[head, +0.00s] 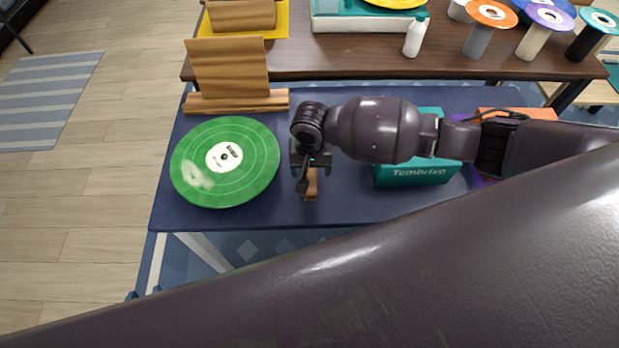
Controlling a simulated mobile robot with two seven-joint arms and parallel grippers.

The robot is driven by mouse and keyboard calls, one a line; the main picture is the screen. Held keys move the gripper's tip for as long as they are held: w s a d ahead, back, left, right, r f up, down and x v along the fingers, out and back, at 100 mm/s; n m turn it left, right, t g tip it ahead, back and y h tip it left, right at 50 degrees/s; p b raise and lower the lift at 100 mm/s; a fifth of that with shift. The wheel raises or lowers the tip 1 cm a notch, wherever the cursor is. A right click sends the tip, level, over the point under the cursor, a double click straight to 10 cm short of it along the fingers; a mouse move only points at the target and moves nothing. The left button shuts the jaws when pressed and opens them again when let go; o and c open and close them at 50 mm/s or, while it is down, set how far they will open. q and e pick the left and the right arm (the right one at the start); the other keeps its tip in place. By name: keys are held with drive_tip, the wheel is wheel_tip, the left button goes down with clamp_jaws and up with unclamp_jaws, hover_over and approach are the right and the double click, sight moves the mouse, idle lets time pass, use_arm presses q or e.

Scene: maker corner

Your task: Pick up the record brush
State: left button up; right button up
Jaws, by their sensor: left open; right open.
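The record brush (311,186), a small brown wooden piece, lies on the dark blue table top, right of the green record. Its far part is hidden under my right gripper. My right gripper (309,172), on the arm coming in from the right, is open and points down directly over the brush. I cannot tell whether its fingers touch the brush. My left gripper is not in view.
The green record (257,173) lies flat left of the brush. A wooden stand (228,72) is behind it. A teal box (415,176) stands to the right, partly behind my arm. A brown table (370,62) with spools and a white bottle (414,37) is beyond.

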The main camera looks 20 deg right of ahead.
sight(310, 175)
drive_tip(key=shift+f, duration=0.5)
drive_tip(key=f, duration=0.1)
drive_tip(key=f+b, duration=0.1)
drive_tip(key=f, duration=0.3)
drive_tip(key=shift+w, duration=0.35)
drive_tip(key=c, duration=1)
drive_tip(key=shift+r, duration=0.15)
